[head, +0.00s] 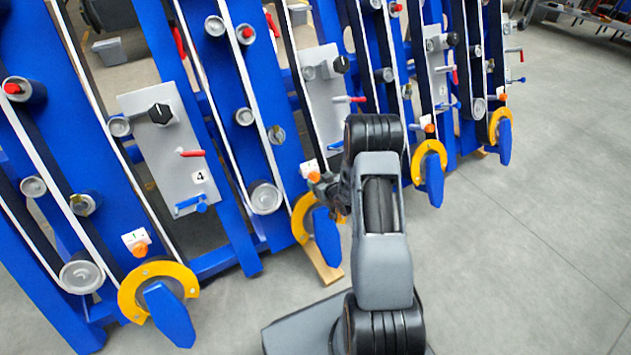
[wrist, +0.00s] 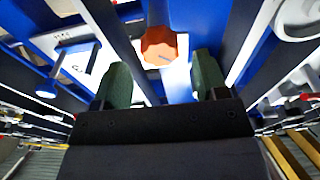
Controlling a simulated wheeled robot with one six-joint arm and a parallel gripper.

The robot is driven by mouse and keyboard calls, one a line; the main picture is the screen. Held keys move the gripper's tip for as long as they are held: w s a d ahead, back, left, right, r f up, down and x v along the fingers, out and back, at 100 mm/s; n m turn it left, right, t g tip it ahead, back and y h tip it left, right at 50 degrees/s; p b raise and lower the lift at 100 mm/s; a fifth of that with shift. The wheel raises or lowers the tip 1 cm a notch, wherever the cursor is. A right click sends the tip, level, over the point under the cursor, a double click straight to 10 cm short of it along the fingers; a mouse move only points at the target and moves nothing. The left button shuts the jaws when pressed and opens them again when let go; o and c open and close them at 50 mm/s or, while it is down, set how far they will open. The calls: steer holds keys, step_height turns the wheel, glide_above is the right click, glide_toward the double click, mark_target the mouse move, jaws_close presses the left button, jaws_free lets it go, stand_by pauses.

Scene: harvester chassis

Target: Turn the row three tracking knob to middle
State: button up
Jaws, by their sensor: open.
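The row three tracking knob is orange, on a small white plate. In the wrist view the knob (wrist: 158,45) sits ahead of my gripper (wrist: 160,77), near the middle between its two dark green fingers. The fingers are apart, with nothing held between them. A thin pointer line on the knob's face slants to the right; its exact setting is hard to tell. In the head view the orange knob (head: 314,177) shows just left of my gripper (head: 327,186), low on the row above a yellow ring. My arm hides part of that area.
A grey panel (head: 193,155) marked 4 stands to the left, and another grey panel (head: 323,110) is above my gripper. Similar orange knobs sit on the neighbouring rows (head: 140,249) and (head: 429,127). Blue beams and belts crowd the space; the floor (head: 530,240) at right is clear.

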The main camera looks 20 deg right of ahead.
mark_target(315, 178)
steer(key=shift+b+x, duration=0.4)
steer(key=shift+x, duration=1.5)
steer(key=shift+c, duration=0.4)
steer(key=c, duration=0.9)
steer(key=shift+o, duration=0.2)
steer(key=shift+m, duration=0.3)
steer(key=m+p, duration=0.1)
steer(key=m, duration=0.3)
steer(key=shift+r+m+h, duration=0.1)
steer(key=shift+m+h, duration=0.2)
steer(key=shift+h, duration=0.1)
steer(key=shift+m+h+p, duration=0.3)
steer(key=shift+m, duration=1.9)
